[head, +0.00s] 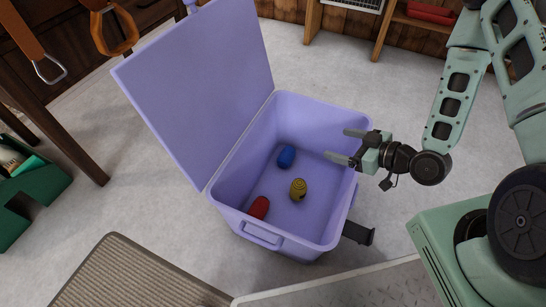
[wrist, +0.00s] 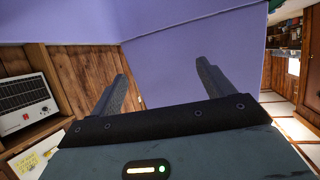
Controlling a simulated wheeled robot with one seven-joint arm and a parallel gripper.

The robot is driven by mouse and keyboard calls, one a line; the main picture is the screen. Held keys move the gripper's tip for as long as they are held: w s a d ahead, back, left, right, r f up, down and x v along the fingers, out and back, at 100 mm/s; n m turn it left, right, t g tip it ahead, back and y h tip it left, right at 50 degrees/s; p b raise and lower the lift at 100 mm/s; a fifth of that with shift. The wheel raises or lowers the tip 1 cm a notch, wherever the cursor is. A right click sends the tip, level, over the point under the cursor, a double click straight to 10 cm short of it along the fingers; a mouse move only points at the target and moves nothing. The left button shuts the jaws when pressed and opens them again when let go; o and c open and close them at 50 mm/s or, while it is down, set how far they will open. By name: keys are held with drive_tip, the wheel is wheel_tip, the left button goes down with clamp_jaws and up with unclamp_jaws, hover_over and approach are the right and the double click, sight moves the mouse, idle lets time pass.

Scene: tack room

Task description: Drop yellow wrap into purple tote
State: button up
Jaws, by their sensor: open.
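The purple tote (head: 282,240) stands on the floor with its lid (head: 195,80) swung open to the left. The yellow wrap (head: 298,189) lies on the tote's floor, between a blue wrap (head: 287,157) and a red wrap (head: 259,207). My gripper (head: 345,145) is open and empty above the tote's right rim, with its fingers pointing left over the opening. In the wrist view my two fingers (wrist: 165,90) are spread apart with nothing between them. The purple lid (wrist: 190,60) fills the background there. The wraps do not show in the wrist view.
A ribbed brown mat (head: 130,275) lies at the front left. A dark wooden table (head: 45,120) and a green container (head: 30,195) stand at the left. Wooden shelving (head: 375,30) lines the back wall. The grey floor behind the tote is clear.

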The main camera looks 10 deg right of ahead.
drive_tip(key=p+v, duration=0.4)
drive_tip(key=v, duration=0.3)
drive_tip(key=shift+s+d+r, duration=0.1)
drive_tip(key=shift+s, duration=0.05)
